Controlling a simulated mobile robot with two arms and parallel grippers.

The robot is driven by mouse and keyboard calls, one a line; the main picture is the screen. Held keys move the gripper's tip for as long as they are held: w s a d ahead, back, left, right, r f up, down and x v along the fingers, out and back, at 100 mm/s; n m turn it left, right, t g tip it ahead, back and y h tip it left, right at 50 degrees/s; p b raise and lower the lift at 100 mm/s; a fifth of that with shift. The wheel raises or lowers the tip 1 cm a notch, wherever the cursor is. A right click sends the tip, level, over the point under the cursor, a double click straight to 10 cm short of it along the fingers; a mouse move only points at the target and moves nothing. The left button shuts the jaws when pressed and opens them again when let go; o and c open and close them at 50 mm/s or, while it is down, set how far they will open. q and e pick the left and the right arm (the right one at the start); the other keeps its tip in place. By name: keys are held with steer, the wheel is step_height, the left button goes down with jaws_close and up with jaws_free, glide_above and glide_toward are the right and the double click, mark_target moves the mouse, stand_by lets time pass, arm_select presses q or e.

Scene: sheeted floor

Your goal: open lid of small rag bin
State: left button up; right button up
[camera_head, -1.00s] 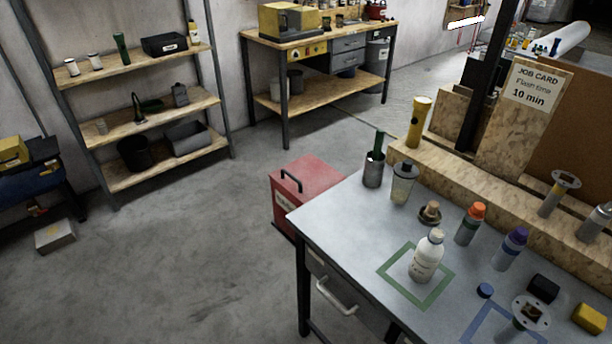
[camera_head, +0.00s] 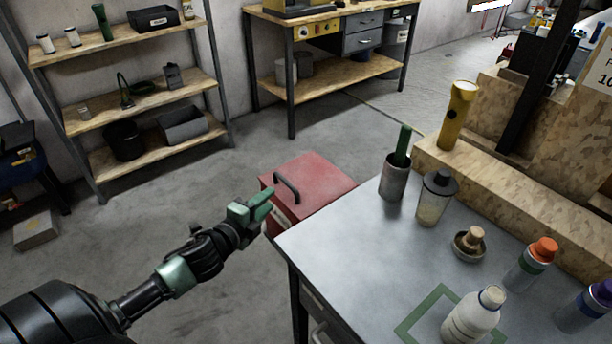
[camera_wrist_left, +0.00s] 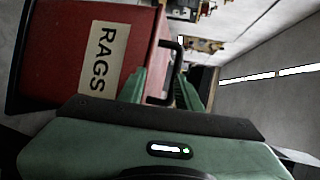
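The small rag bin (camera_head: 318,180) is a red box on the floor beside the workbench. Its lid is shut, with a black bar handle (camera_head: 286,187) on top. In the left wrist view the bin (camera_wrist_left: 50,55) shows its RAGS label (camera_wrist_left: 103,55), and the handle (camera_wrist_left: 177,62) appears between the fingers. My left gripper (camera_head: 264,206) is open at the bin's near left side, close to the handle. In the left wrist view the fingers (camera_wrist_left: 165,90) stand apart; I cannot tell whether they touch the handle. My right gripper is not in view.
The metal-topped workbench (camera_head: 345,245) stands right of the bin, holding a white bottle (camera_head: 471,318), a cup (camera_head: 396,178) and spray cans. A shelf rack (camera_head: 140,100) stands at the back left. The floor (camera_head: 150,240) left of the bin is clear.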

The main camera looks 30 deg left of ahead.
mark_target(286, 180)
arm_select(q)
steer(key=shift+w+d+r+m+t+h, duration=0.2)
steer(key=shift+w+d+r, duration=0.1)
steer(key=shift+w+r, duration=0.3)
steer(key=shift+w+d+r+m+t+h, duration=0.1)
steer(key=shift+w+d+r+m, duration=0.2)
steer(key=shift+r, duration=0.35)
steer(key=w, duration=0.2)
steer(key=w+f, duration=0.1)
steer(key=w, duration=0.2)
steer(key=shift+w+f, duration=0.25)
steer(key=shift+w, duration=0.4)
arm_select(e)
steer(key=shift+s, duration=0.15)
arm_select(q)
steer(key=shift+c, duration=0.3)
jaws_close()
steer(key=shift+p, duration=0.3)
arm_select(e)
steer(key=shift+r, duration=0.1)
